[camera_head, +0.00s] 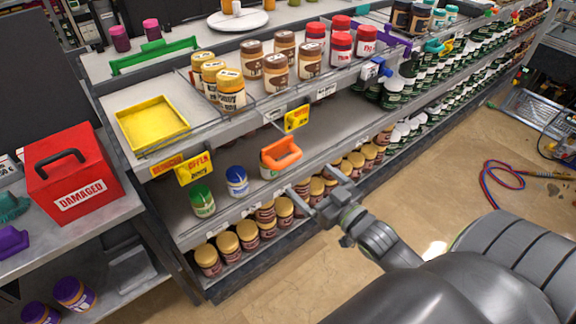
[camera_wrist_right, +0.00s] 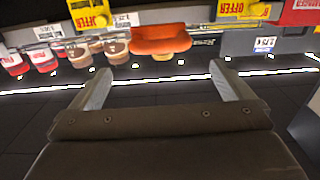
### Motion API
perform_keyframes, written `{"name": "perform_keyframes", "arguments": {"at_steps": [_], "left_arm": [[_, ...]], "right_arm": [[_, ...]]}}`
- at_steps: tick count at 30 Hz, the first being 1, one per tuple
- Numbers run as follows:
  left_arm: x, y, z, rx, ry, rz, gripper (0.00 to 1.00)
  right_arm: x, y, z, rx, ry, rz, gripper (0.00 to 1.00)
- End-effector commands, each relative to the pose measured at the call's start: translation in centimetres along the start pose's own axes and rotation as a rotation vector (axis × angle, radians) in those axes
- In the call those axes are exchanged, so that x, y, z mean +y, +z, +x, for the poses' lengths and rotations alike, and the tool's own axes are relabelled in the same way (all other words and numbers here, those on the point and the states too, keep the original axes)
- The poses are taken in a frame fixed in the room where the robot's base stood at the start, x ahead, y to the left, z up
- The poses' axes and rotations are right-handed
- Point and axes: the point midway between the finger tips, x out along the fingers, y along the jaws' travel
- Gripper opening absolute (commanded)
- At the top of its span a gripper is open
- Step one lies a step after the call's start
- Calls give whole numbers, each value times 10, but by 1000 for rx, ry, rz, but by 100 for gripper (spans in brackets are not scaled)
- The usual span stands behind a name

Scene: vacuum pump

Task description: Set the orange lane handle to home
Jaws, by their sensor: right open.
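The orange lane handle (camera_head: 281,154) is a loop-shaped grip at the front of the middle shelf, right of the blue-lidded jar. In the right wrist view the orange handle (camera_wrist_right: 160,39) lies ahead, roughly centred between the fingers. My right gripper (camera_head: 311,182) is open and empty, to the right of the handle and a little below it in the head view. Its two fingers (camera_wrist_right: 160,82) are spread wide and appear apart from the handle. My left gripper is not in view.
A green-lidded jar (camera_head: 202,200) and a blue-lidded jar (camera_head: 237,181) stand left of the handle. A yellow offer tag (camera_head: 296,118) hangs above it. Brown jars (camera_head: 285,208) fill the bottom shelf. A red box (camera_head: 72,178) stands at left.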

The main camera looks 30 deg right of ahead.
Motion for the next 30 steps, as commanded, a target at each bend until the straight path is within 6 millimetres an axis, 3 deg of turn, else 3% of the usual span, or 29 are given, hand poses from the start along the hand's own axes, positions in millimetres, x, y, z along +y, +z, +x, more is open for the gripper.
{"name": "perform_keyframes", "arguments": {"at_steps": [2, 15, 21, 30], "left_arm": [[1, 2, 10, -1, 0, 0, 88], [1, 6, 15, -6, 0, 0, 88], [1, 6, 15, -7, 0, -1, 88], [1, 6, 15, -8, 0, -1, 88]], "right_arm": [[0, 2, 16, 4, -2, 0, 100], [0, -1, 87, 1, 0, 2, 100], [0, 0, 100, -1, 0, 1, 100], [0, 0, 101, -1, 0, 0, 100]]}}
